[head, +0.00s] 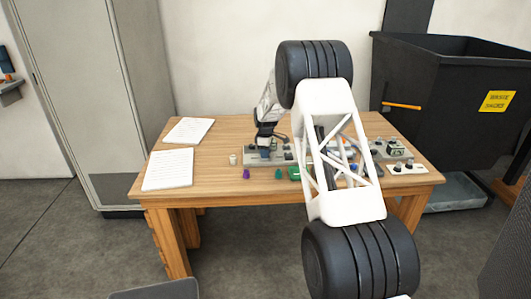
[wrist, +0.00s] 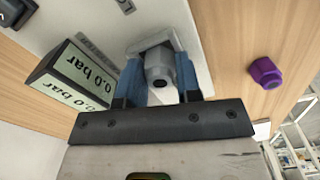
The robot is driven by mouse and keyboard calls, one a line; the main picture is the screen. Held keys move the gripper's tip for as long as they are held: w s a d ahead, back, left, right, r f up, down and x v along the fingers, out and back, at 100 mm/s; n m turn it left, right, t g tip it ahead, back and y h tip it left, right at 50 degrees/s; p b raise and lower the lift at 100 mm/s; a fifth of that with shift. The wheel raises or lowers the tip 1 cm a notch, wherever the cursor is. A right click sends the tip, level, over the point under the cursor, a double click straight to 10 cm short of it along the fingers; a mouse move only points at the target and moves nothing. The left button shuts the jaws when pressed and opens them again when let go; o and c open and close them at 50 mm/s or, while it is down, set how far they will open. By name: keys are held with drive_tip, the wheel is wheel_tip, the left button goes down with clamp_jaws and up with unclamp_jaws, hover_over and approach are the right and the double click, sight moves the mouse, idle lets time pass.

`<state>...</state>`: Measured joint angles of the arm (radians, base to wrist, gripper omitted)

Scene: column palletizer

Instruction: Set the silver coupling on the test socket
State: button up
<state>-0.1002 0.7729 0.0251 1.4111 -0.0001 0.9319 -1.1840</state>
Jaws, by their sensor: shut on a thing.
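The silver coupling (wrist: 158,68) is a grey cylinder between the two blue fingers of my gripper (wrist: 158,85) in the wrist view. The fingers are shut on it from both sides. In the head view my gripper (head: 265,151) is low over the left part of the grey fixture plate (head: 252,161), and the coupling cannot be made out there. A pale angular part shows just beyond the coupling in the wrist view. The test socket cannot be clearly told apart, and I cannot tell whether the coupling touches it.
A display reading 0.0 bar (wrist: 72,76) stands close beside the fingers. A purple coupling (wrist: 266,72) is on the wooden table (head: 215,200). A green piece (head: 278,174) and a small pale cylinder (head: 232,159) stand nearby. White sheets (head: 168,169) lie at the left.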

drive_tip(key=shift+f, duration=0.25)
drive_tip(key=shift+s+f, duration=0.1)
drive_tip(key=shift+f, duration=0.45)
drive_tip(key=o, duration=0.7)
drive_tip(key=shift+f, duration=0.15)
drive_tip(key=o, duration=0.3)
drive_tip(key=shift+s+f, duration=0.2)
drive_tip(key=shift+r, duration=0.15)
drive_tip(key=shift+a+r, duration=0.1)
drive_tip(key=shift+r, duration=0.05)
drive_tip(key=shift+c, duration=0.3)
drive_tip(key=shift+o, duration=0.5)
wheel_tip(320, 180, up, 12)
drive_tip(key=shift+w+r, duration=0.25)
drive_tip(key=shift+w, duration=0.05)
drive_tip(key=shift+r, duration=0.7)
